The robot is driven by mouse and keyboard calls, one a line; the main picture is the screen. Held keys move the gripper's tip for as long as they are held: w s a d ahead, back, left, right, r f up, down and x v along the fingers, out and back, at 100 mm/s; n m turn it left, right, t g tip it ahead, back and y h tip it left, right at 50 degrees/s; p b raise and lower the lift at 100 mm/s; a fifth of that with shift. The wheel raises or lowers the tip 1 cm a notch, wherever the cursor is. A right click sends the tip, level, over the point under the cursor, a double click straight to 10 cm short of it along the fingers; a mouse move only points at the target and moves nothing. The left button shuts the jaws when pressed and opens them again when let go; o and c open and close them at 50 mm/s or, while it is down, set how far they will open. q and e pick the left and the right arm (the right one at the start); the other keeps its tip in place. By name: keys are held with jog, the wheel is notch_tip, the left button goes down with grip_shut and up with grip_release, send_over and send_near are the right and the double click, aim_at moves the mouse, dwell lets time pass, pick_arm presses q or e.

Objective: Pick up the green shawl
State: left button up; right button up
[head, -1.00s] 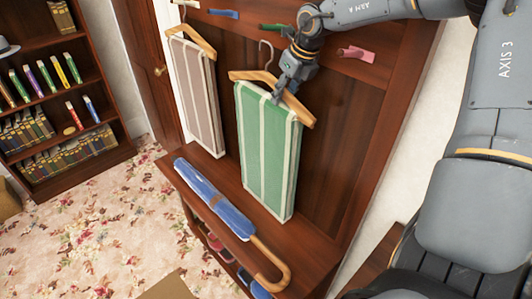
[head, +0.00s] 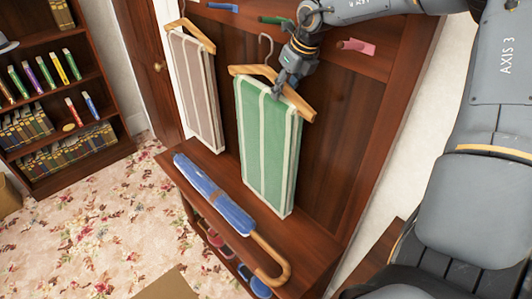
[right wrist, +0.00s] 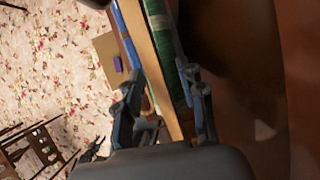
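The green shawl (head: 264,145), with pale stripes, hangs folded over a wooden hanger (head: 240,71) on the wall rack. In the right wrist view, the two fingers of this gripper (right wrist: 160,88) stand apart. The shawl's green edge (right wrist: 159,25) shows between and beyond them, close to the right finger. Whether a finger touches the cloth I cannot tell. My left gripper is not seen in the head view.
A beige shawl (head: 196,92) hangs on another hanger to the left. A blue umbrella (head: 213,196) lies on the wooden bench (head: 310,248) below, with shoes under it. Coloured pegs (head: 356,46) line the rack. A bookcase (head: 60,110) stands left; flowered floor (head: 95,235) is open.

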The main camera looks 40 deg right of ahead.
jog(key=shift+f, duration=0.1)
dwell(0.4)
grip_shut()
jog(key=shift+w, duration=0.1)
